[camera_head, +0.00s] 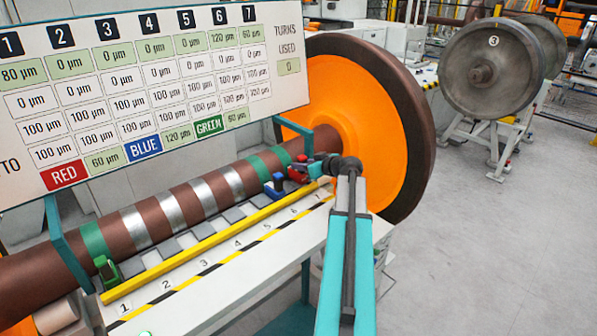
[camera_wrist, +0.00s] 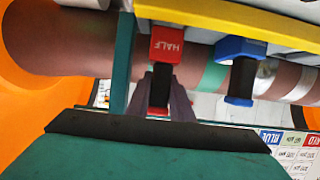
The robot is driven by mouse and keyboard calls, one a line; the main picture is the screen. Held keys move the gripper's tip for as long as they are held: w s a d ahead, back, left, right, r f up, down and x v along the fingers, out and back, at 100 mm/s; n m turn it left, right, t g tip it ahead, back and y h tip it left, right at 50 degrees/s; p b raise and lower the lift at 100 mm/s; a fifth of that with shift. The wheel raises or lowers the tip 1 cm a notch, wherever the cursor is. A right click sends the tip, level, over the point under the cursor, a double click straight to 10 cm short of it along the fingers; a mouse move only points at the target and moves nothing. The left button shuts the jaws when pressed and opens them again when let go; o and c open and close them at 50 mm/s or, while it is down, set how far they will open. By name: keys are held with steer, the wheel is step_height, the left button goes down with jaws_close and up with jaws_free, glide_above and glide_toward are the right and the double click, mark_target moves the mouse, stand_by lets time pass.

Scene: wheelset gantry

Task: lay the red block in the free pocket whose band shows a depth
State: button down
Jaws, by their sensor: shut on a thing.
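The red block (camera_head: 298,173) is at the far right end of the pocket row, beside the green band there. In the wrist view, the red block (camera_wrist: 167,43), marked HALF, has a dark lower part between the fingers of my gripper (camera_wrist: 160,100), which is shut on it. I cannot tell whether it rests in the pocket or hangs just over it. The blue block (camera_head: 275,186) sits one pocket to the left. The green block (camera_head: 107,271) sits at pocket 1. The board (camera_head: 150,85) shows 80 µm, 120 µm and 60 µm under columns 1, 6 and 7, zeros between.
The brown axle (camera_head: 60,262) runs behind the pockets, with silver bands between its green ones. A yellow rail (camera_head: 205,243) lies along the front. A teal post (camera_wrist: 122,65) stands close to the red block. The orange wheel (camera_head: 350,110) rises behind my gripper.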

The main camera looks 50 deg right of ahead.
steer(key=shift+f+p, duration=0.3)
steer(key=shift+f, duration=0.8)
steer(key=shift+f, duration=0.1)
steer(key=c, duration=1.6)
jaws_free()
steer(key=shift+o, duration=0.2)
steer(key=b+v, duration=0.2)
steer(key=v, duration=1)
steer(key=shift+b, duration=0.3)
steer(key=shift+s, duration=0.1)
